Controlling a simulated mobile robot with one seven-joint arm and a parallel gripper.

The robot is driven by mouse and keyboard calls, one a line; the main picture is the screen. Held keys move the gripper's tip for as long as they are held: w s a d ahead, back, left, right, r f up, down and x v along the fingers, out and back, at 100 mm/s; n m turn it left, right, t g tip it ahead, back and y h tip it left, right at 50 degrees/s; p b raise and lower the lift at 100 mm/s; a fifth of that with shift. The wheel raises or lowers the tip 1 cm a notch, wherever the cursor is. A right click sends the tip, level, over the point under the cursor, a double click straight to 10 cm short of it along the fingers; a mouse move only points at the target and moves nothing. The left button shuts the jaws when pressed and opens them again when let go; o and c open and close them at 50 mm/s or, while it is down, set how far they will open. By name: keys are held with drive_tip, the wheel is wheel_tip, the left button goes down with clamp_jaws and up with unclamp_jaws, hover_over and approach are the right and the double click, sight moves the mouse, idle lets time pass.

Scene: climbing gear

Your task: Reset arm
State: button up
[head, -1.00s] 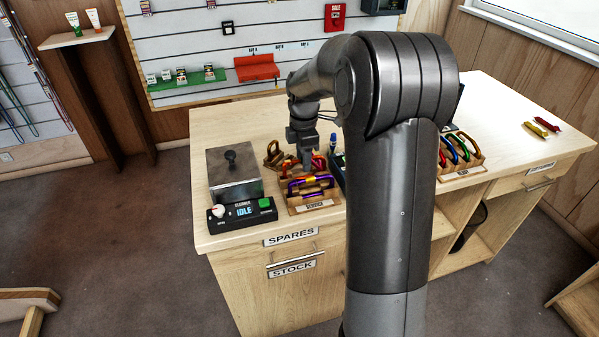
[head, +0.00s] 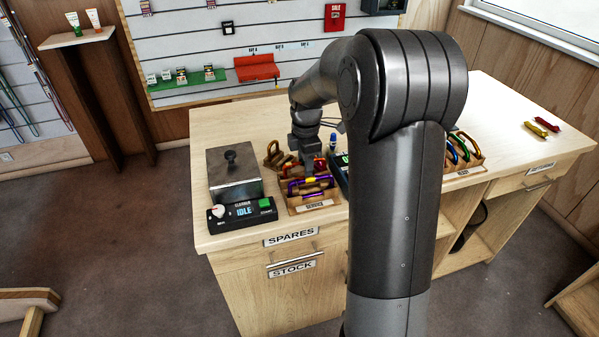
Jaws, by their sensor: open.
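My gripper (head: 310,172) points down over the wooden service rack (head: 318,207) on the counter. My arm rises in the front middle of the head view, bends at the top and reaches away to the left. It hides part of the counter.
A grey lidded box (head: 233,176) and a cleaner unit reading IDLE (head: 242,214) stand left of the rack. Another rack with coloured carabiners (head: 464,150) stands right of my arm.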

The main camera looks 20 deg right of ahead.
wheel_tip(320, 180, up, 9)
drive_tip(key=shift+r, duration=0.55)
idle(0.4)
